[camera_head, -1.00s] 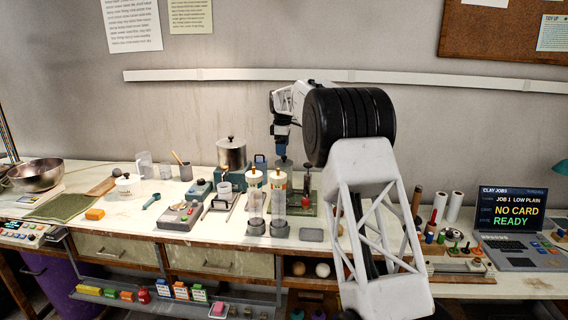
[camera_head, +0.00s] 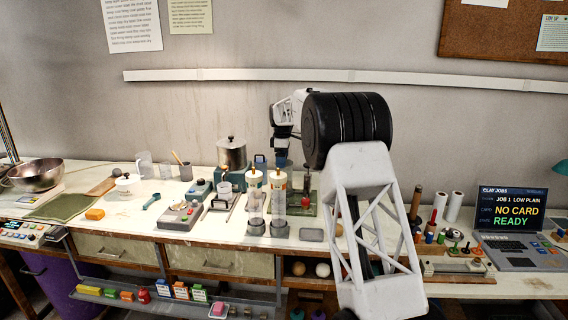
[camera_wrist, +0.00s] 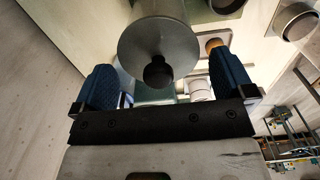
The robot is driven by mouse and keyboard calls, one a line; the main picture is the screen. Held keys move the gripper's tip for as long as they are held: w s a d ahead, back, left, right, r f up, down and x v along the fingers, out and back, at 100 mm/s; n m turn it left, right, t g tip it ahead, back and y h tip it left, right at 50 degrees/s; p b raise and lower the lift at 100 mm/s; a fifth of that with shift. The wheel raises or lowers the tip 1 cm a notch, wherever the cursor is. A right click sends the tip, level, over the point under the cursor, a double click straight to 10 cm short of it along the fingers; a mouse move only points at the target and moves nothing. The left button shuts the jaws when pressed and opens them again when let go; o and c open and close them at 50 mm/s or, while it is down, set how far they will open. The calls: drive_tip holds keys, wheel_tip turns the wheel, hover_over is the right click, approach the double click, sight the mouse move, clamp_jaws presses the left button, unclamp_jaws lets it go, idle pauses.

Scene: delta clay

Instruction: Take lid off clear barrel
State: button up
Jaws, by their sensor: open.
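Two clear upright barrels stand side by side in grey bases in the head view, a left barrel (camera_head: 256,203) and a right barrel (camera_head: 279,205). Each has a white top with orange on it; I cannot tell which one is the task's clear barrel. My gripper (camera_head: 281,163) hangs above and behind them. In the wrist view my gripper (camera_wrist: 163,84) is open, its blue fingers wide apart. A grey round disc (camera_wrist: 135,48) with a black knob (camera_wrist: 157,72) shows between and beyond the fingers. No contact is visible, and I cannot match the disc surely to a barrel.
The bench front has a little bare space.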

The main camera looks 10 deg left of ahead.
idle(0.3)
drive_tip(key=c, duration=0.8)
drive_tip(key=shift+r, duration=0.15)
drive_tip(key=shift+r, duration=1.5)
drive_tip(key=shift+s+r, duration=0.1)
drive_tip(key=shift+r, duration=0.05)
drive_tip(key=s+d, duration=0.2)
drive_tip(key=s, duration=0.5)
drive_tip(key=s+d+r, duration=0.1)
drive_tip(key=s+d, duration=0.1)
drive_tip(key=s, duration=0.6)
drive_tip(key=shift+d+r, duration=0.2)
drive_tip(key=shift+d, duration=0.05)
drive_tip(key=shift+s, duration=0.1)
